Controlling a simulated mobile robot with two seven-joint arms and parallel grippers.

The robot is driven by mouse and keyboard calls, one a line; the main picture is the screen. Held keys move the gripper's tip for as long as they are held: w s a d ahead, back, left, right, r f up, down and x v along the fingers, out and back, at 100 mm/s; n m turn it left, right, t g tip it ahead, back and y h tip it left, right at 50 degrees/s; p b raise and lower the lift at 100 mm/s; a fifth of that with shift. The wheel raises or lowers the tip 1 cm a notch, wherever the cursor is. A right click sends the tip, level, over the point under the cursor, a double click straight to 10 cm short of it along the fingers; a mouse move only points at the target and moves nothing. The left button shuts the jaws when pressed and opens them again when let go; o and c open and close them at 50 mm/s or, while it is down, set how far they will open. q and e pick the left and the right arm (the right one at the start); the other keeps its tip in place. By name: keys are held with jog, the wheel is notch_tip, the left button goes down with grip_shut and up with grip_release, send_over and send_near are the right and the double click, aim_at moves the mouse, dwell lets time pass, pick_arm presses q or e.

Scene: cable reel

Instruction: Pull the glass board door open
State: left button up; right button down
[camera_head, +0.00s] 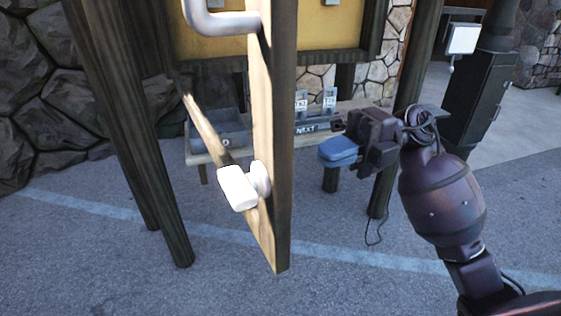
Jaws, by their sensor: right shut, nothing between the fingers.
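The glass board door's wooden frame (284,185) stands in the middle, swung out from the yellow board (330,28) behind it. Its lower rail (207,130) runs back to the left. A white knob (240,189) sits low on its front post, and a grey bent handle (219,19) sits at the top. The glass itself is hard to make out. My right gripper (338,152) is to the right of the door post, apart from it, shut and empty, its fingers pointing left. My left gripper is out of view.
Dark wooden posts (118,110) stand at the left, with another behind my right arm. A low bench with a grey bin (217,128) and a "NEXT" sign (312,127) stands behind the door. Stone walls (45,100) back the scene. Asphalt (110,265) in front is open.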

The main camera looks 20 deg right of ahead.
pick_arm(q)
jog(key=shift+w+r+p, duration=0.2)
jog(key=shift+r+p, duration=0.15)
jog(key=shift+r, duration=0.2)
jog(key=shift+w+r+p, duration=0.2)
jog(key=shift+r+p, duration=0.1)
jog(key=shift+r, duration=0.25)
pick_arm(e)
jog(key=s+a, duration=0.1)
jog(key=a, duration=0.7)
jog(key=shift+s+a, duration=0.15)
jog(key=shift+s, duration=0.05)
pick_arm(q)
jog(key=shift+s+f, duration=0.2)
